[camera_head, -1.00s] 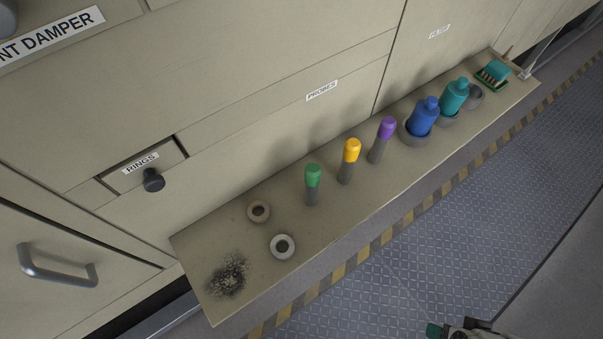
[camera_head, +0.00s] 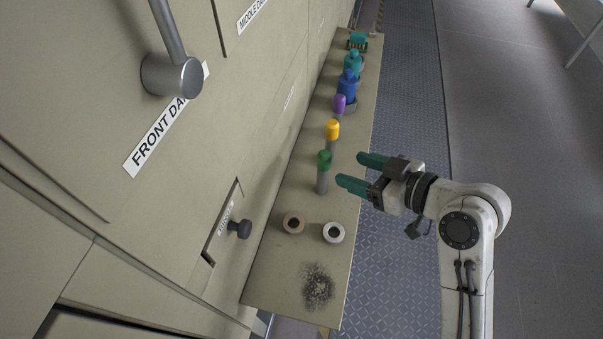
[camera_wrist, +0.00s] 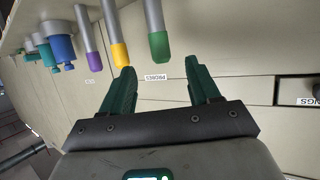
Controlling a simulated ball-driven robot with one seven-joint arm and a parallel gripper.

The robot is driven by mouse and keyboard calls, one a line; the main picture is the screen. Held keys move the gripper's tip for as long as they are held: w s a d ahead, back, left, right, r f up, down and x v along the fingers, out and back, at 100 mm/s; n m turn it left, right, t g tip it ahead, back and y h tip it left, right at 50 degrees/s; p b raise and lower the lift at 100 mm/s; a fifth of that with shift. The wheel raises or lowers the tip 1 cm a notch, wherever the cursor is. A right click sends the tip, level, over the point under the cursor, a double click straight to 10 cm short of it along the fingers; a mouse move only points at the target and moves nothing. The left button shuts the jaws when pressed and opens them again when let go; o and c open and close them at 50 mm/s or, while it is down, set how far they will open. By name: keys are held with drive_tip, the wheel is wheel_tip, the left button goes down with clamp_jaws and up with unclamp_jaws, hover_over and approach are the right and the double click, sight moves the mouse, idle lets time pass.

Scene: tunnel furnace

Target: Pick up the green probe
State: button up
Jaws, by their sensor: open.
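The green probe (camera_head: 323,171) stands upright on the narrow shelf (camera_head: 267,276), a grey rod with a green cap. It also shows in the wrist view (camera_wrist: 158,42), where the picture is upside down and the probe lies ahead of and between the fingertips. My gripper (camera_head: 357,172) is open and empty, with green fingers pointing left toward the probe from the right side of the shelf. The yellow probe (camera_head: 332,131) stands just beyond the green one. In the wrist view the yellow probe (camera_wrist: 118,45) lines up close to the left fingertip.
A purple probe (camera_head: 339,104), a blue bottle (camera_head: 348,85), a teal bottle (camera_head: 353,64) and a brush (camera_head: 357,41) stand farther along the shelf. A brown ring (camera_head: 293,223) and a white ring (camera_head: 333,232) lie nearer. The furnace wall with a knob (camera_head: 240,229) rises at left.

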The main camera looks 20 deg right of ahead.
drive_tip(key=x, duration=0.5)
drive_tip(key=shift+w+a+p, duration=0.1)
drive_tip(key=shift+a+p, duration=0.1)
drive_tip(key=shift+p, duration=0.15)
drive_tip(key=shift+p+x, duration=0.8)
drive_tip(key=shift+x, duration=1.95)
drive_tip(key=shift+d+r, duration=0.1)
drive_tip(key=shift+r, duration=0.05)
drive_tip(key=c, duration=1.1)
drive_tip(key=shift+r, duration=0.1)
wheel_tip(320, 180, up, 18)
drive_tip(key=shift+f, duration=0.1)
wheel_tip(320, 180, up, 8)
drive_tip(key=p, duration=0.7)
hover_over(329, 162)
drive_tip(key=w+a, duration=0.1)
drive_tip(key=w, duration=0.2)
wheel_tip(329, 162, up, 2)
drive_tip(key=shift+r, duration=0.1)
